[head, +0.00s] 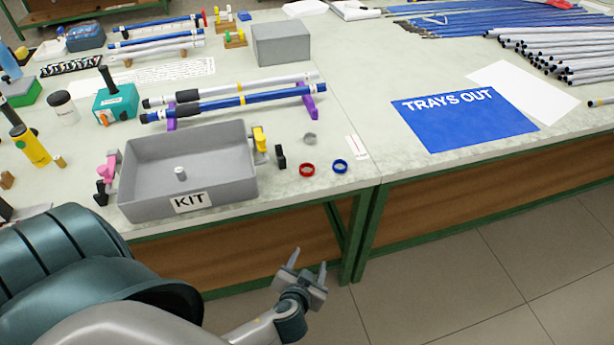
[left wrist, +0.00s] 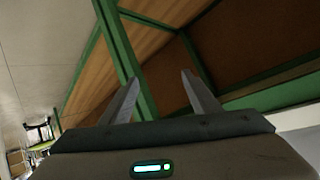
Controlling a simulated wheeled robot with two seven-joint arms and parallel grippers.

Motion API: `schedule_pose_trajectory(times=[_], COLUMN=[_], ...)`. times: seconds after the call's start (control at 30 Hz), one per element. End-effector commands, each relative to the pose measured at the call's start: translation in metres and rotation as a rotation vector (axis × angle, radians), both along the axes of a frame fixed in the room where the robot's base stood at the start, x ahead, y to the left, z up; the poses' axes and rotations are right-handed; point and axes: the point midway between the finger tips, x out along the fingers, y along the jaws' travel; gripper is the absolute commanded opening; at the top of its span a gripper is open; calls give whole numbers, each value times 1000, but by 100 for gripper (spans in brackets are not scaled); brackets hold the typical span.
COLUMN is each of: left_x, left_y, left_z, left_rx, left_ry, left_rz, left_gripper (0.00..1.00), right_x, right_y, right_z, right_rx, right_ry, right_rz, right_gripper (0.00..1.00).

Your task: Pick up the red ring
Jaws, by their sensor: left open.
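The red ring (head: 307,170) lies flat on the workbench near its front edge, between the grey KIT tray (head: 248,165) and a blue ring (head: 340,166). My left gripper (head: 307,262) is open and empty. It is in front of the bench and appears below the tabletop level, apart from the ring. In the left wrist view its two fingers (left wrist: 160,92) are spread, with the bench's green frame and brown panel beyond. The ring is not seen in the left wrist view. My right gripper is not in view.
A grey ring (head: 310,139) and a small black block (head: 281,157) are close to the red ring. Rods (head: 240,100) rest on purple stands behind. A blue TRAYS OUT sheet (head: 465,125) lies on the right bench. The bench's front edge (head: 310,196) lies between gripper and ring.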

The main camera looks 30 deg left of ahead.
Motion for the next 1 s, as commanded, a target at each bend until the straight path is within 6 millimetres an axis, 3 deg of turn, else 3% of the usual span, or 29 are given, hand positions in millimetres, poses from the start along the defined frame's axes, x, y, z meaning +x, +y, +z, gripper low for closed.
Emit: schedule_pose_trajectory(times=[0.03, 0.1, 0.2, 0.3, 0.4, 0.57, 1.0], left_x=[6, 10, 9, 3, -1, -4, 3], left_y=[1, 4, 11, 17, 21, 24, 27], left_z=[31, 74, 127, 165, 188, 201, 200], left_rx=[-12, -33, -68, -100, -122, -135, -132], left_ry=[-75, -173, -293, -382, -437, -466, -465], left_rz=[29, 77, 137, 185, 215, 230, 228], left_gripper=[56, 56, 56, 56, 56, 56, 56], right_x=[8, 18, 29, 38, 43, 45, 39], right_y=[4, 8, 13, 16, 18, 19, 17], right_z=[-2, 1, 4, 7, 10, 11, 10], right_rx=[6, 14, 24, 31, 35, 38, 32], right_ry=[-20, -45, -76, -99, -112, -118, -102], right_rz=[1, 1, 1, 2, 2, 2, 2], right_gripper=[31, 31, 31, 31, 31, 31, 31])
